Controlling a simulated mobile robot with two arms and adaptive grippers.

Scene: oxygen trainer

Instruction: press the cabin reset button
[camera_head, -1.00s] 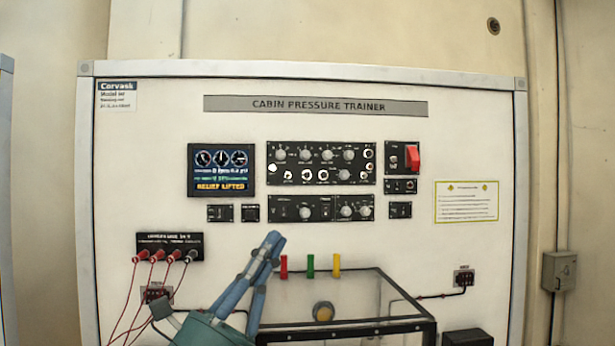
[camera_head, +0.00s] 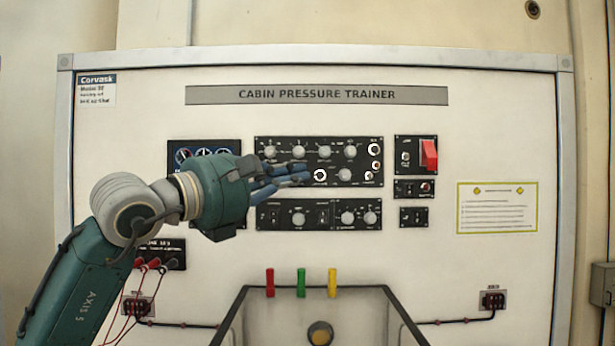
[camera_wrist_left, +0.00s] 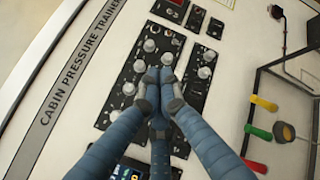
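The white trainer board (camera_head: 480,130) carries a wide upper black control panel (camera_head: 335,163) with knobs and round switches, and a lower black panel (camera_head: 325,215). My left gripper (camera_head: 302,174) is in front of the upper panel's left half, its blue fingers pointing right. In the left wrist view its fingertips (camera_wrist_left: 160,78) are together, with nothing seen between them, over the knob panels. Contact with the panel cannot be told. The labels are too small to read, so I cannot tell which control is the cabin reset button. Part of the upper panel's lower-left row is hidden. My right gripper is not in view.
A red guarded switch (camera_head: 429,154) and small panels (camera_head: 413,217) sit at the right. My arm partly covers the display (camera_head: 205,152). Red leads hang from a black socket block (camera_head: 170,250).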

